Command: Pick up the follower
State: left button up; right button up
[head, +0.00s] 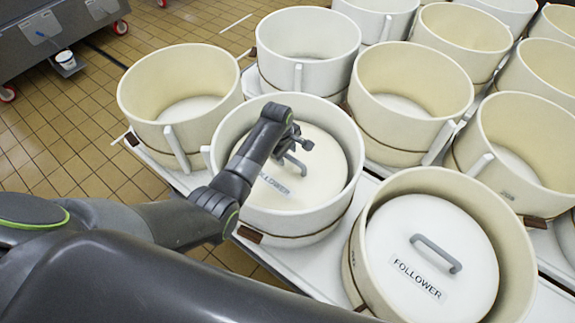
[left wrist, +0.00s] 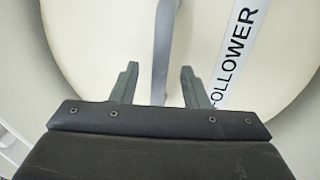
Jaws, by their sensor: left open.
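A round cream follower (head: 318,185) lies inside a white mould (head: 290,222) in the middle of the head view. My left gripper (head: 296,153) is over this follower, and its arm partly covers it. In the left wrist view, the follower (left wrist: 95,40) fills most of the picture, with its FOLLOWER label at right. Its grey handle (left wrist: 161,45) runs between the two fingers of my open left gripper (left wrist: 160,72), with a gap on each side. A second follower (head: 405,222), with a grey handle and a label, lies in the front right mould. My right gripper is not in view.
Several empty cream moulds (head: 170,95) stand close around on white trays (head: 255,82). Their raised rims are near my left arm. A grey wheeled unit (head: 50,40) stands at the back left, with open tiled floor (head: 60,140) before it.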

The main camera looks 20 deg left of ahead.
pick_arm(q)
grip_shut()
dwell(1.2)
jog(key=shift+w+r, duration=0.1)
